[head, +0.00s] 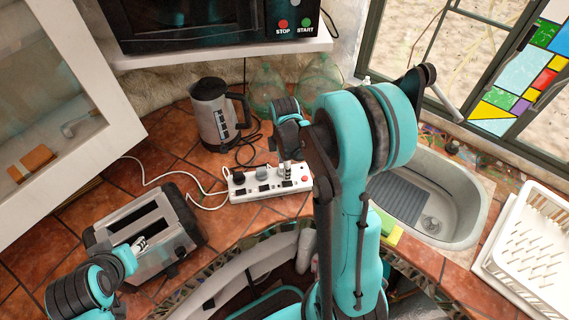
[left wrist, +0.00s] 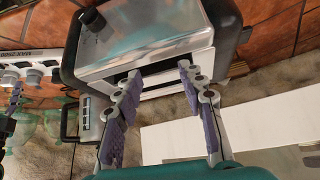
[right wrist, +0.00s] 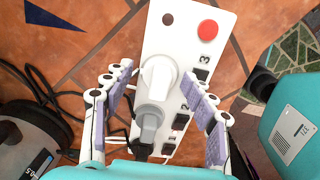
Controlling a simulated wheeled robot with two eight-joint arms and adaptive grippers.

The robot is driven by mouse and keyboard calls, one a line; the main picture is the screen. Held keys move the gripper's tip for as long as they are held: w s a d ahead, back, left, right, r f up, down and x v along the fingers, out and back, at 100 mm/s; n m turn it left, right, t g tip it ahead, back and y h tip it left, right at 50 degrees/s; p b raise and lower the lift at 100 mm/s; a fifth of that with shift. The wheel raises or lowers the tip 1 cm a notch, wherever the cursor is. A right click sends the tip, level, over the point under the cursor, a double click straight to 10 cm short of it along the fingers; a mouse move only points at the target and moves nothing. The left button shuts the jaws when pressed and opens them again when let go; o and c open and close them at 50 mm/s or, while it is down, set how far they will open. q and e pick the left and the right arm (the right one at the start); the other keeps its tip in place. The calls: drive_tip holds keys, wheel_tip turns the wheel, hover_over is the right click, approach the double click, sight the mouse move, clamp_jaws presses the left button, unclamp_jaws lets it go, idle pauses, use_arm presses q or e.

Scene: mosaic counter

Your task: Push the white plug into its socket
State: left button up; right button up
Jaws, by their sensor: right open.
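The white power strip (head: 240,194) lies on the tiled counter; in the right wrist view (right wrist: 188,58) it runs lengthwise under my right gripper. The white plug (right wrist: 158,77) stands at the strip's sockets, near the label 3. I cannot tell how deep it sits. My right gripper (right wrist: 158,82) is open, with one finger on each side of the white plug; in the head view it points down over the strip (head: 287,170). My left gripper (left wrist: 158,75) is open and empty above the toaster (left wrist: 140,40), far from the strip.
A grey plug (right wrist: 150,118) and a black plug (head: 238,178) share the strip, which has a red button (right wrist: 208,30). The toaster (head: 185,225) stands front left, a kettle (head: 212,110) behind the strip. The sink (head: 445,205) and dish rack (head: 530,245) are right.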

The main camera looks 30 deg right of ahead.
wheel_tip(320, 180, up, 12)
idle(0.4)
drive_tip(key=shift+f, duration=0.1)
